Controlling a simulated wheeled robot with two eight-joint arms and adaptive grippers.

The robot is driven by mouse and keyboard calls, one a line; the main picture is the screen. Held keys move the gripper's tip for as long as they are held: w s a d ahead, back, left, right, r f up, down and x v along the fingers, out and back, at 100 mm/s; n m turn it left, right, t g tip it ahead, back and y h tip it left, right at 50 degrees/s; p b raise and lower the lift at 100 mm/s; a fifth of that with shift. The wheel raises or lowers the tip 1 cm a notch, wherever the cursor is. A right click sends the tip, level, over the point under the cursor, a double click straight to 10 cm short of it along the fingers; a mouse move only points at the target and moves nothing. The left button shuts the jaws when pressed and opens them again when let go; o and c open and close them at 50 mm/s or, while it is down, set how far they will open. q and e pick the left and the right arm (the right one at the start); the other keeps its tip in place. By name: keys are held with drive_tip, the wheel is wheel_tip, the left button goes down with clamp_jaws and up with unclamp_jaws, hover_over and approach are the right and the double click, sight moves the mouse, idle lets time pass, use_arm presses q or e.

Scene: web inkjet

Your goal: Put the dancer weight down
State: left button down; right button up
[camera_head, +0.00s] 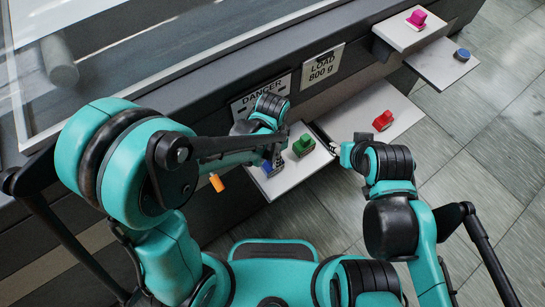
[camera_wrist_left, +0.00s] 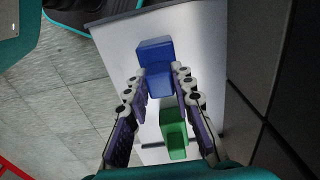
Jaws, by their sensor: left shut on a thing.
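A blue weight (camera_head: 268,168), a block with a smaller block on top, is between the fingers of my left gripper (camera_head: 274,157) at the left part of a white shelf (camera_head: 291,182). In the left wrist view the blue weight (camera_wrist_left: 155,52) sits between the fingertips, which close on its narrower part. It is over the shelf surface; I cannot tell if it touches it. A green weight (camera_head: 304,145) stands on the same shelf, just right of the blue one. My right gripper (camera_head: 336,149) is near the shelf's right end, and its fingers are too small to read.
A red weight (camera_head: 383,120) stands on another shelf (camera_head: 402,110) to the right. A magenta weight (camera_head: 417,18) and a blue round piece (camera_head: 462,54) are on higher ledges. The dark machine front with a load sign (camera_head: 322,65) rises behind the shelf. An orange cylinder (camera_head: 217,182) is at left.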

use_arm(q)
drive_tip(key=shift+f, duration=0.15)
drive_tip(key=c, duration=1.3)
unclamp_jaws()
wheel_tip(320, 180, up, 12)
drive_tip(key=p, duration=0.3)
drive_tip(key=shift+p, duration=0.3)
